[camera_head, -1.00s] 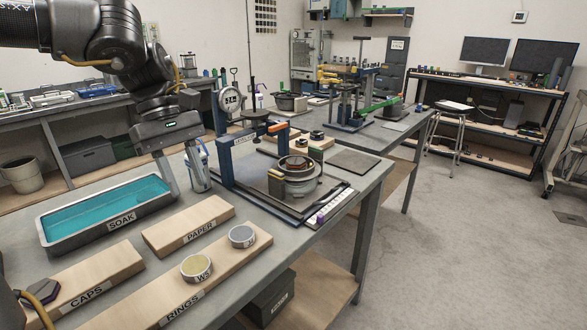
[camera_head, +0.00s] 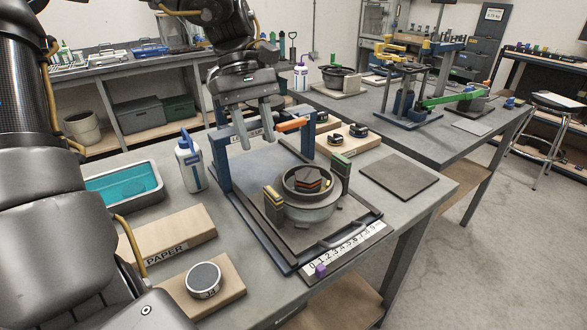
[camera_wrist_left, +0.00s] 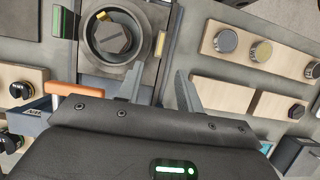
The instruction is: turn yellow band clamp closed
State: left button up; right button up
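A round grey pot (camera_head: 309,190) with a brown hexagonal piece in its top stands in a blue-framed fixture. A small block with a yellow band (camera_head: 273,194) stands at its left front; a green-topped block (camera_head: 340,163) is at its back right. I take the yellow-banded one as the clamp; its state is unclear. The wrist view shows the yellow piece (camera_wrist_left: 160,43) beside the pot (camera_wrist_left: 111,36). My left gripper (camera_head: 254,133) is open and empty, above and behind the yellow block and close to the orange handle (camera_head: 291,125). My right gripper is not in view.
The fixture's blue upright (camera_head: 219,146) stands near my left gripper. A white bottle (camera_head: 190,163) and a teal-filled tray (camera_head: 124,190) are to the left. A numbered strip (camera_head: 345,249) with a purple marker lies in front. A flat dark plate (camera_head: 399,176) lies to the right.

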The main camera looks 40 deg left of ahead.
aim_at(271, 191)
pick_arm(q)
jog(key=b+x, duration=0.1)
jog(key=x, duration=0.9)
jog(key=shift+d+f, duration=0.2)
jog(key=shift+f, duration=0.1)
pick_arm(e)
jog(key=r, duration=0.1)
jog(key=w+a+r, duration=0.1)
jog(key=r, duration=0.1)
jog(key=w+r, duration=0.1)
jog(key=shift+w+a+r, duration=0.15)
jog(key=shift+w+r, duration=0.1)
pick_arm(q)
grip_shut()
jog(key=shift+d, duration=0.15)
jog(key=shift+b, duration=0.3)
